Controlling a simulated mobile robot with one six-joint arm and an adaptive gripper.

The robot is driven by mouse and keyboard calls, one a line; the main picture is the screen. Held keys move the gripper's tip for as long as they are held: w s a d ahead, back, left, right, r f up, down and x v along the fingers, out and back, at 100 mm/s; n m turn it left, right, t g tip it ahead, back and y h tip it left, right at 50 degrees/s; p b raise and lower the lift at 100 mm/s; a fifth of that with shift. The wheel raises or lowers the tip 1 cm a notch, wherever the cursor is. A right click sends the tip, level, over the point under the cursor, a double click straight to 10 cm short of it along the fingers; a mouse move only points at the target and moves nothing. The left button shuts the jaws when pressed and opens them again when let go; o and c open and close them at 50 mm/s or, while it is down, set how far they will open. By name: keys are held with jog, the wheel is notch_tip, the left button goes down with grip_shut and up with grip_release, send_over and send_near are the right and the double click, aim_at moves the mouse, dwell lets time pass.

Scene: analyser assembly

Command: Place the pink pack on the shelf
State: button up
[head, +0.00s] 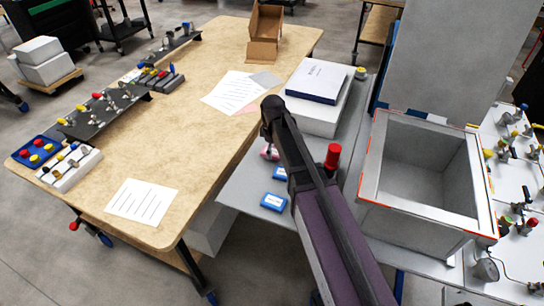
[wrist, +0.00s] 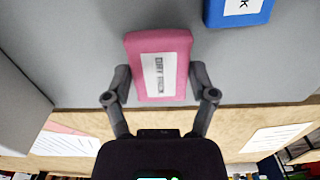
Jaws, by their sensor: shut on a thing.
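The pink pack (wrist: 159,65) is a small box with a white label, held between the two fingers of my gripper (wrist: 160,85) in the wrist view. The fingers touch its left and right sides. In the head view the pink pack (head: 269,152) shows only as a small patch at the left of my arm, mostly hidden by it. The grey shelf (head: 240,187) is beside the wooden table, under the pack. I cannot tell whether the pack rests on the shelf or hangs just above it.
Two blue packs (head: 273,202) (head: 280,173) lie on the grey shelf near the pink pack. A white box with a book (head: 317,80) stands behind. A red-topped item (head: 332,157) is right of my arm. An open grey bin (head: 425,165) stands further right. The wooden table (head: 190,130) lies left.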

aim_at(273, 151)
jog(key=shift+f+b, duration=0.5)
jog(key=shift+f, duration=0.35)
jog(key=shift+f, duration=0.15)
jog(key=o, duration=1)
jog(key=shift+o, duration=0.2)
notch_tip(273, 151, up, 12)
jog(key=p, duration=1.2)
jog(key=shift+r, duration=0.2)
